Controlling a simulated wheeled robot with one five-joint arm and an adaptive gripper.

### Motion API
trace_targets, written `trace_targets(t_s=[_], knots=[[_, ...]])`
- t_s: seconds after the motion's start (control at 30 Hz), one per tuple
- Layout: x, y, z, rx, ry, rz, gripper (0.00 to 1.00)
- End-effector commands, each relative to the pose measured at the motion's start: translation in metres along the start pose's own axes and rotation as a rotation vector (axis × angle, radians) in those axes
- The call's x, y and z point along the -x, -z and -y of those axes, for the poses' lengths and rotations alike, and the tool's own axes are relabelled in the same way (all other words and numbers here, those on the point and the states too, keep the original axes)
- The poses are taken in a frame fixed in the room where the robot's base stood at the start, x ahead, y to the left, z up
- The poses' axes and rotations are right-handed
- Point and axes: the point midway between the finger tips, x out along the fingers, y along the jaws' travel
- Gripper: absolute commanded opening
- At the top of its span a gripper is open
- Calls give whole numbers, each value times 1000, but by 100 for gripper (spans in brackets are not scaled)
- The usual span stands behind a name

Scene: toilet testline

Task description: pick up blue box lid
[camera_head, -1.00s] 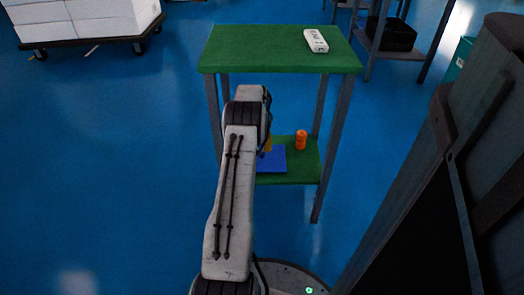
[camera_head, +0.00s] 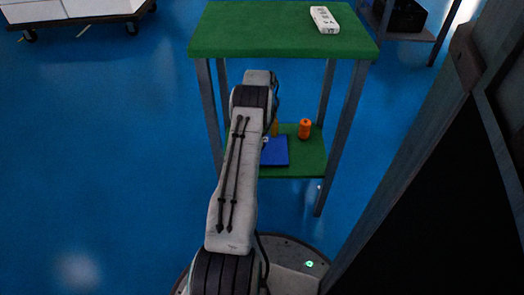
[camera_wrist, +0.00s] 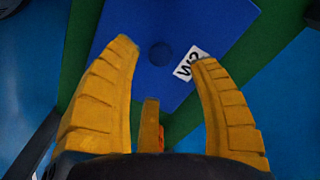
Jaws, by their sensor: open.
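The blue box lid (camera_head: 275,152) lies flat on the green lower shelf of the small table, partly hidden behind my arm in the head view. In the wrist view the blue lid (camera_wrist: 190,22) fills the upper middle, with a dark round spot and a white label (camera_wrist: 190,63) marked in black. My gripper (camera_wrist: 160,52) has yellow fingers spread apart, with the lid beyond and between their tips. Nothing is held. In the head view a bit of yellow finger (camera_head: 274,128) shows beside my arm, near the lid.
The green table top (camera_head: 250,30) stands above the lower shelf (camera_head: 313,155), with legs at the corners. An orange cylinder (camera_head: 304,129) stands on the shelf right of the lid. A white device (camera_head: 324,19) lies on top. A dark structure (camera_head: 440,170) is at right.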

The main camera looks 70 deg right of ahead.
Motion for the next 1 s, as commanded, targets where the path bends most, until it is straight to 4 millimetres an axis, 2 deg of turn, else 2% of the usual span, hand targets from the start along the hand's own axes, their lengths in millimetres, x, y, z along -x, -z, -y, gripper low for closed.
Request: trace_targets(t_s=[0.4, 0.7, 1.0], knots=[[-46, -5, 2, 0, -1, 2, 55], [-47, -5, 2, 0, 0, 0, 57], [-47, -5, 2, 0, 0, 0, 30]])
